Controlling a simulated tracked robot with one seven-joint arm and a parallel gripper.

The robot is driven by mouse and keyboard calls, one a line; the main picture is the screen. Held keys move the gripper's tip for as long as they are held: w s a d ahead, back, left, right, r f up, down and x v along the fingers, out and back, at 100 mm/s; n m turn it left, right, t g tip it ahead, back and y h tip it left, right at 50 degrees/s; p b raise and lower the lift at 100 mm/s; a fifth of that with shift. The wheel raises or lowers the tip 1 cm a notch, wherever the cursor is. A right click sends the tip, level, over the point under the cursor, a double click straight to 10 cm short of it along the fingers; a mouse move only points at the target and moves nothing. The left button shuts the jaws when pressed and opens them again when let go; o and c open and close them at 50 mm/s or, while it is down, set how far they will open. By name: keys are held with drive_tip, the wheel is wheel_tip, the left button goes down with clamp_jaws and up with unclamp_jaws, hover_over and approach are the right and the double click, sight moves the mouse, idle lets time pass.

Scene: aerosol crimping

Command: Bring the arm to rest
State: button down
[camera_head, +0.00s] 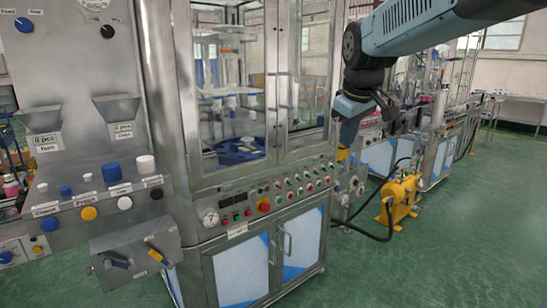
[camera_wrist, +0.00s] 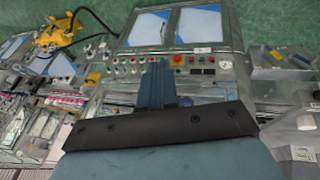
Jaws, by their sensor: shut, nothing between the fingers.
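My arm (camera_head: 440,25) reaches in from the upper right of the head view and bends down at its joint. My gripper (camera_head: 347,134) hangs below, pointing down, in front of the right side of the glass-walled machine cabinet (camera_head: 187,100). In the wrist view my gripper (camera_wrist: 157,66) shows as blue fingers side by side, shut and empty. Behind the fingertips lies the cabinet's control panel (camera_wrist: 130,66). I cannot tell the exact gap between the fingertips and the machine.
A grey panel with knobs and caps (camera_head: 100,190) stands at the left. A yellow pump (camera_head: 400,197) with black hoses sits on the green floor (camera_head: 450,250) at the right. More machines line the back right. The floor at front right is clear.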

drive_tip(key=s+d+f+m, duration=0.3)
drive_tip(key=s+f, duration=0.1)
drive_tip(key=s, duration=0.6)
drive_tip(key=s+d+f+m, duration=0.3)
drive_tip(key=s+f+m, duration=0.1)
drive_tip(key=s, duration=0.5)
drive_tip(key=shift+s+f+t, duration=0.15)
drive_tip(key=shift+s+t, duration=0.15)
drive_tip(key=shift+s, duration=0.05)
drive_tip(key=shift+d, duration=0.1)
